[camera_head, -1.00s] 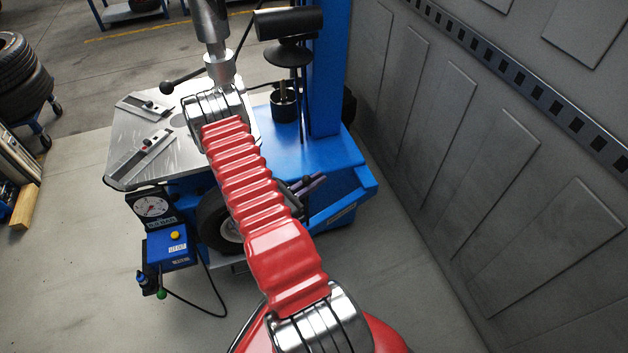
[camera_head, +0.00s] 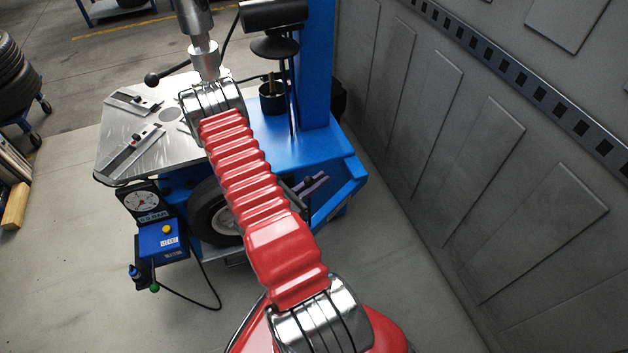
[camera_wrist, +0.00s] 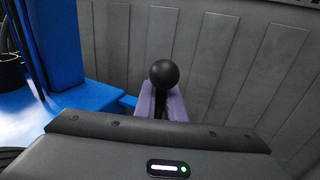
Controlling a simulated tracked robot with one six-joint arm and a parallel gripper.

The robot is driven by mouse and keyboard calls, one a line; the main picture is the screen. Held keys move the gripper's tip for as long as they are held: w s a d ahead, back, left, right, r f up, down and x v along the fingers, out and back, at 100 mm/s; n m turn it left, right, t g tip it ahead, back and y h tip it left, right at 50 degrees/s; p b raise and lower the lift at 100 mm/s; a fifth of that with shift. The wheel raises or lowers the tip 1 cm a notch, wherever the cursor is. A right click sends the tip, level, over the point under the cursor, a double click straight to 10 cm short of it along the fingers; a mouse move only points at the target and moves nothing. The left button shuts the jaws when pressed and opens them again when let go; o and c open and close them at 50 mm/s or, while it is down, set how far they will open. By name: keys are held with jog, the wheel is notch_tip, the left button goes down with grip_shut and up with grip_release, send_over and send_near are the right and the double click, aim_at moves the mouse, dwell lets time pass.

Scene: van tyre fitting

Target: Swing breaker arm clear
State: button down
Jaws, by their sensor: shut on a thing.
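My gripper (camera_wrist: 162,100) has purple fingers shut on the black ball-ended handle (camera_wrist: 164,72) of the breaker arm. The black ball stands above and between the fingertips. In the head view the purple fingers (camera_head: 316,184) show just right of my red arm, low beside the blue tyre machine (camera_head: 300,150). The rest of the breaker arm is mostly hidden behind my arm and the gripper body.
A tyre (camera_head: 212,215) stands against the machine's side, left of my arm. The gauge (camera_head: 141,201) and blue control box (camera_head: 163,240) with a hanging cable are left of it. A grey panelled wall (camera_head: 480,150) rises at the right, with bare floor between.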

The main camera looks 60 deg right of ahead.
jog(key=shift+s+a+f+g, duration=0.1)
jog(key=shift+s+a+g, duration=0.05)
jog(key=shift+s, duration=0.75)
jog(key=shift+s+a+f+g, duration=0.1)
jog(key=shift+s+g, duration=0.05)
jog(key=shift+s, duration=0.95)
jog(key=c, duration=1.9)
grip_release()
jog(key=shift+w+r, duration=0.1)
jog(key=shift+w, duration=0.1)
jog(key=shift+o, duration=0.3)
jog(key=shift+w, duration=0.1)
jog(key=shift+a, duration=0.1)
jog(key=v, duration=1.3)
jog(key=shift+a+r, duration=0.2)
jog(key=shift+a, duration=0.05)
